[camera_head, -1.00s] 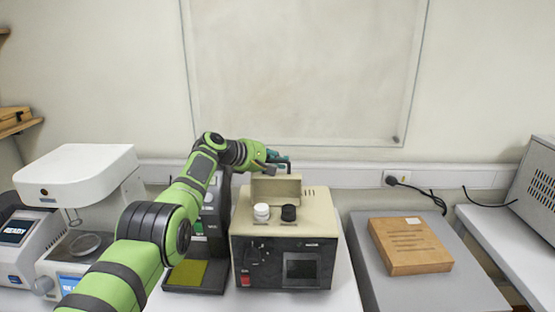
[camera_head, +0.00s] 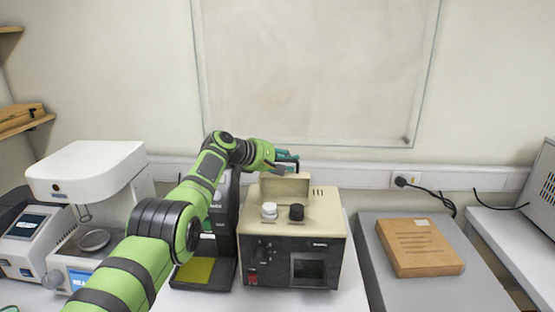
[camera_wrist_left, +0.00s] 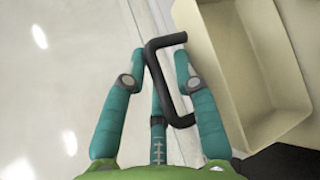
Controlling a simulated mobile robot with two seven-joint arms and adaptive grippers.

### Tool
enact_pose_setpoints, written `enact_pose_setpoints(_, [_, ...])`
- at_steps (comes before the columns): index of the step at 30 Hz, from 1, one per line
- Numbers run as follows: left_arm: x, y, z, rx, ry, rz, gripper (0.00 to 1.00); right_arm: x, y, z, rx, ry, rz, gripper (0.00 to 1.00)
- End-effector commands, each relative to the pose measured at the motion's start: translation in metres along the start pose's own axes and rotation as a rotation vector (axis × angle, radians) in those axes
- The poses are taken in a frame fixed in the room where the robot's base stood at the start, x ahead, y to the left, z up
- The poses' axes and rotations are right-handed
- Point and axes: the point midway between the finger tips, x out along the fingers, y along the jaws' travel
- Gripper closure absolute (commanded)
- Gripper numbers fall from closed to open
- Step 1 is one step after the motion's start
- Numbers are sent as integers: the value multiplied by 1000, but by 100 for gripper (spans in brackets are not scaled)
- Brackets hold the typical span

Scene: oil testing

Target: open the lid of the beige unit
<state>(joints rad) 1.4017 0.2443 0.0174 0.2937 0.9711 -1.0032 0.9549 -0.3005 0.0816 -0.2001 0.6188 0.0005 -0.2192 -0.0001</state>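The beige unit (camera_head: 333,212) stands on the white bench, with a dark front panel and a white and a black cap on top. Its beige lid (camera_head: 285,187) stands raised at the back of its top. In the left wrist view the lid (camera_wrist_left: 275,60) shows as a hollow box shape with a black bent handle (camera_wrist_left: 164,85). My left gripper (camera_head: 288,160) is behind and above the lid. Its teal fingers (camera_wrist_left: 160,58) are spread on either side of the handle, with gaps visible. My right gripper is not in view.
A dark instrument with a yellow plate (camera_head: 200,270) stands close left of the unit. A white device (camera_head: 92,168) is farther left. A brown box (camera_head: 418,248) lies on a grey surface to the right. The wall is close behind.

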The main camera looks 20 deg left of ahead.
Motion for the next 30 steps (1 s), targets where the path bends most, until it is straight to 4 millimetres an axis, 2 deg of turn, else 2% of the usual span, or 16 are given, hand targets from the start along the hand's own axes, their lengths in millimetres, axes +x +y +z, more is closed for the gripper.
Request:
enact_pose_setpoints(16, [-32, 0, 0, 5, 3, 1, 72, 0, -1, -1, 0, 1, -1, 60])
enact_pose_setpoints(30, [-104, 0, 0, 1, 1, 1, 72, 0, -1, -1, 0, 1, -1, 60])
